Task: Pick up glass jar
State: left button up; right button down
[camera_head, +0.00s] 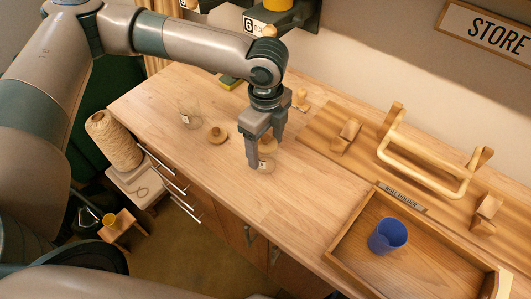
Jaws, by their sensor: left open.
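A clear glass jar (190,118) with a small pale label stands on the left part of the wooden worktop. What looks like another small glass jar (267,164) with a pale label is at my left gripper, partly hidden by its fingers. My left gripper (266,157) reaches down from above with its fingers apart, around or just over this second jar. I cannot tell whether they touch it. My right gripper is not in view.
A round wooden lid or stopper (216,133) lies right of the left jar. A tray (372,212) with a blue cup (388,236) is at lower right. A wooden rack (425,170) stands behind it. A twine spool (114,141) stands beyond the worktop's left edge.

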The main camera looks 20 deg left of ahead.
pick_arm(q)
jog(key=shift+f, duration=0.3)
jog(key=shift+f, duration=0.1)
jog(key=shift+w+a+f+p, duration=0.1)
jog(key=shift+f+p, duration=0.45)
jog(key=shift+f, duration=0.05)
jog(key=shift+w+f+p, duration=0.2)
jog(key=shift+f+p, duration=0.35)
jog(key=shift+f, duration=1.35)
jog(key=shift+c, duration=0.6)
jog(key=c, duration=1.2)
